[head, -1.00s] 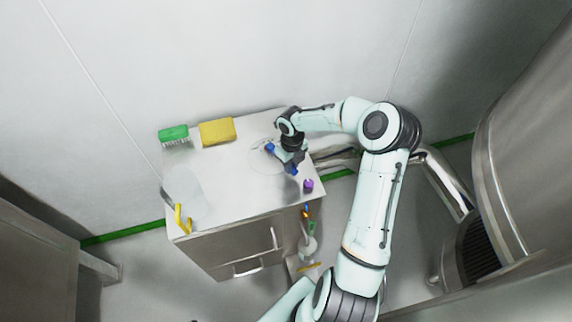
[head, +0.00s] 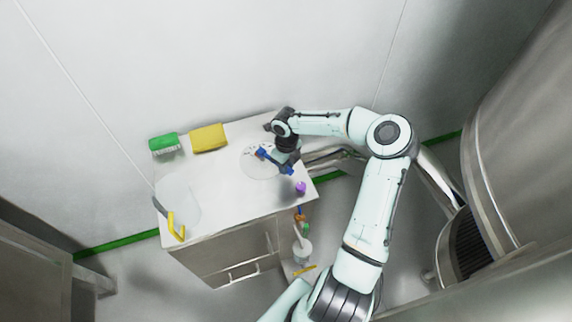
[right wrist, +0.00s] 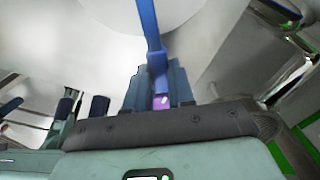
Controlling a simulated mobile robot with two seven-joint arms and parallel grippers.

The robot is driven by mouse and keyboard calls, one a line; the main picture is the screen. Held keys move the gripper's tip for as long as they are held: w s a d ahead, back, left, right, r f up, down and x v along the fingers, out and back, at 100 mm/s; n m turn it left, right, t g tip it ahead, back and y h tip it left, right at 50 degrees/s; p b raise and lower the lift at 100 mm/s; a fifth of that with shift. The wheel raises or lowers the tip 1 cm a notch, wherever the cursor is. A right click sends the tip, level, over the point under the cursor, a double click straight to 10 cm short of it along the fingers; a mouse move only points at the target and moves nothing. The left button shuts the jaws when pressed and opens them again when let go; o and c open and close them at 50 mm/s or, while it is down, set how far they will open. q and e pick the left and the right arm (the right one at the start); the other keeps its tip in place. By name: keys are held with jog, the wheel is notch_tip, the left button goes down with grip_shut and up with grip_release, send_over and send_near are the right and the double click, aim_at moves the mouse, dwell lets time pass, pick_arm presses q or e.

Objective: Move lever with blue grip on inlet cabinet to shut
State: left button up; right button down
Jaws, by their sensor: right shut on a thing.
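The inlet cabinet (head: 225,215) is a pale metal box with a flat top. The lever with the blue grip (head: 262,153) lies over a round pale plate on the top, near the right end. My right gripper (head: 287,167) comes down over the lever from the back right and is shut on it. In the right wrist view the blue lever (right wrist: 148,22) runs down from the top edge into the gap between the fingers (right wrist: 158,88). The fingers hide part of the grip. My left gripper is not in view.
A green brush (head: 163,144) and a yellow sponge (head: 208,138) lie at the back left of the top. A yellow handle (head: 174,226) is at the front left corner. A purple knob (head: 300,187) is near the right edge. Metal pipes and a large steel vessel (head: 520,130) stand to the right.

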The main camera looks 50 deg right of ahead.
jog(key=c, duration=1)
grip_release()
jog(key=shift+o, duration=0.2)
notch_tip(320, 180, up, 13)
jog(key=shift+r, duration=0.2)
